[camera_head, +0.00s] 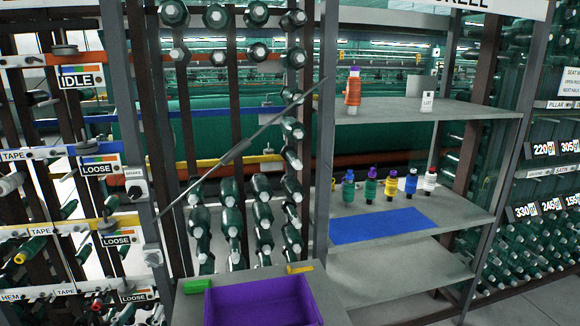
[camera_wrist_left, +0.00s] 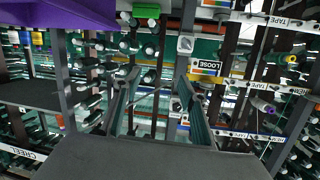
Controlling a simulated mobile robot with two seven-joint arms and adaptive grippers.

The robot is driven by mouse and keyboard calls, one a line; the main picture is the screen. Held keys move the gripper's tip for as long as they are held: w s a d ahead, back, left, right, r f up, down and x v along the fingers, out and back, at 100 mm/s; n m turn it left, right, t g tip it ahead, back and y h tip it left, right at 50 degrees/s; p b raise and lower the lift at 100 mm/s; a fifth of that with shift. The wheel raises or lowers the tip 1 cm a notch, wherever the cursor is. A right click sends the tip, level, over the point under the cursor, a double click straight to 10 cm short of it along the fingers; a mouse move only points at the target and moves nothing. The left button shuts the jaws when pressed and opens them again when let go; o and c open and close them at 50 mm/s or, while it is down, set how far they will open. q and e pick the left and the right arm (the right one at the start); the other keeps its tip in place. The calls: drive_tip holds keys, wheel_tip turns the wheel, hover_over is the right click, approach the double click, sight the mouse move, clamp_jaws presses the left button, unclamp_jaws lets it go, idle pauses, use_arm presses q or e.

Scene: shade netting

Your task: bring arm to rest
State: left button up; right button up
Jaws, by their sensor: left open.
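My left gripper (camera_wrist_left: 158,88) shows in the left wrist view, where the scene appears upside down. Its two long dark fingers are spread apart, with nothing held between them. Behind the gap I see the rack with its bars and green spools. I cannot make out this gripper clearly in the head view. My right gripper is in neither view.
A purple bin (camera_head: 262,302) stands at the front, beside a green block (camera_head: 197,286) and a yellow block (camera_head: 300,268). Shelves at right hold an orange spool (camera_head: 353,92), several coloured spools and a blue mat (camera_head: 384,225). A thin diagonal rod (camera_head: 270,122) crosses the spool rack.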

use_arm(q)
drive_tip(key=s+d+f+m+g+h, duration=0.1)
drive_tip(key=s+d+f, duration=0.3)
drive_tip(key=s+f, duration=0.3)
drive_tip(key=s+d+f+m+g+h, duration=0.1)
drive_tip(key=s+d+f+g, duration=0.1)
drive_tip(key=s+f, duration=0.5)
drive_tip(key=s+d+f+m+g+h, duration=0.1)
drive_tip(key=s+d+f, duration=0.4)
drive_tip(key=f, duration=0.8)
drive_tip(key=s+m+g, duration=0.1)
drive_tip(key=s, duration=0.2)
drive_tip(key=shift+d+f+h, duration=0.25)
drive_tip(key=shift+d+h, duration=0.05)
drive_tip(key=shift+d, duration=0.05)
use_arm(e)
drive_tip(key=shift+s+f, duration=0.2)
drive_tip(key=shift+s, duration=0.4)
use_arm(q)
drive_tip(key=shift+w, duration=0.1)
